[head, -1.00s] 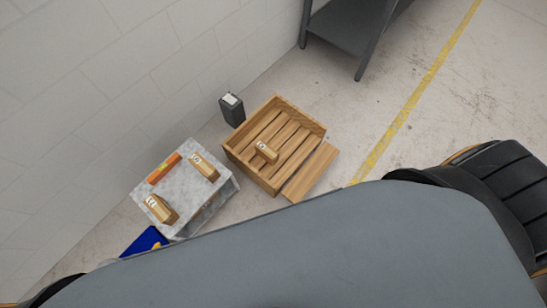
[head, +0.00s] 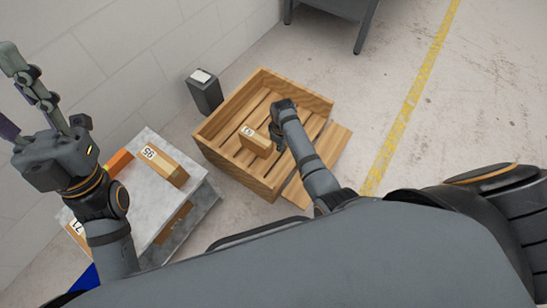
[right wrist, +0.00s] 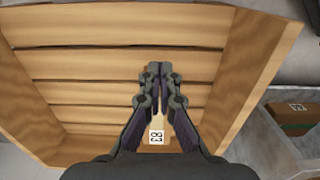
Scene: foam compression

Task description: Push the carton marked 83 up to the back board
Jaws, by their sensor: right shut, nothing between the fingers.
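The carton marked 83 (head: 256,142) stands on the slatted floor of an open wooden crate. Its label also shows between my fingers in the right wrist view (right wrist: 157,137). My right gripper (head: 277,143) is shut and empty, close beside the carton's right side; contact is unclear. In the right wrist view its fingertips (right wrist: 159,72) meet. My left gripper (head: 12,95) is raised at the far left, fingers spread, apart from the crate.
A grey stand (head: 155,215) left of the crate bears another carton (head: 163,166), an orange block (head: 118,163) and a partly hidden carton (head: 77,228). A dark bin (head: 206,95) stands behind the crate. A loose board (head: 333,150) lies at its open side. Floor on the right is clear.

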